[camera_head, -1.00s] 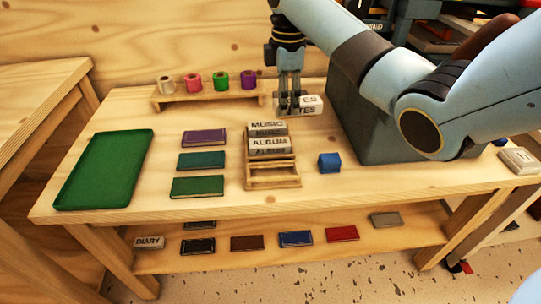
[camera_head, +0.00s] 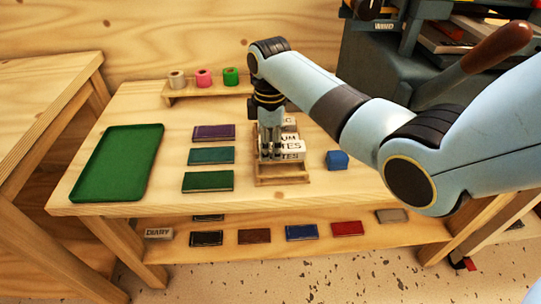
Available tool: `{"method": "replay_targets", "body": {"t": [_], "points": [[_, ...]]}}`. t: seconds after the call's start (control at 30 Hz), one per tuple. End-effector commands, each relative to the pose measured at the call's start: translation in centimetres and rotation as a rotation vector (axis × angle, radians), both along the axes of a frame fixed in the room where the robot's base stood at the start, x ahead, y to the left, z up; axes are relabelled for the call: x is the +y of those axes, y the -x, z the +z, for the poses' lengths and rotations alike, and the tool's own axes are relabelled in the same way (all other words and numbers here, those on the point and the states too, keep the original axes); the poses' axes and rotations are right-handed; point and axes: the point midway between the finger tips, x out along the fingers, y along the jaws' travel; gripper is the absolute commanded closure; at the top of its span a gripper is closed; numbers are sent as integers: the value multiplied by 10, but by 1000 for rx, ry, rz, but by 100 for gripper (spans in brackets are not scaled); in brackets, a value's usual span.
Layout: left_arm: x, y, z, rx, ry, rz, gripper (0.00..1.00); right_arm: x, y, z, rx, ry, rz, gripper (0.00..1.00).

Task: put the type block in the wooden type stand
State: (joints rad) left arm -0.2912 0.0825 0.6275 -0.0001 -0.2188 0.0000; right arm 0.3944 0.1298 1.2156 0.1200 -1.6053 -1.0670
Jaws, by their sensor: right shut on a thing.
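My right gripper (camera_head: 270,154) is shut on the white type block (camera_head: 291,150), whose visible letters read "TES". The block is at the front part of the wooden type stand (camera_head: 283,181), in front of the ALBUM block (camera_head: 289,137). I cannot tell whether it rests in the stand or hangs just above it. The MUSIC block (camera_head: 289,121) is at the back of the stand, partly hidden by the gripper. The left gripper is not in view.
A green tray (camera_head: 118,165) and several coloured books (camera_head: 210,156) lie left of the stand. Foil rolls (camera_head: 203,78) stand on a rack behind. A DIARY block (camera_head: 159,233) is on the lower shelf.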

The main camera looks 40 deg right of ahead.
Motion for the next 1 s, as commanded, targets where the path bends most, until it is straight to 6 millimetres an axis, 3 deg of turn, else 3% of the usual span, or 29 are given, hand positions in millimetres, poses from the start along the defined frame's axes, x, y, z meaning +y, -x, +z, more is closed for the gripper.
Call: {"method": "replay_targets", "body": {"t": [0.23, 0.8, 0.83, 1.0], "points": [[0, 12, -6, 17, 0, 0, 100, 0, 1, -34, 2, -1, 1, 100], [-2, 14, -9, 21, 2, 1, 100, 0, 0, -45, 1, -1, 1, 100], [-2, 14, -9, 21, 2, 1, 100, 0, 1, -45, 2, -1, 1, 59], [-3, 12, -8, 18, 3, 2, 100, 0, 1, -44, 1, -1, 0, 39]]}}
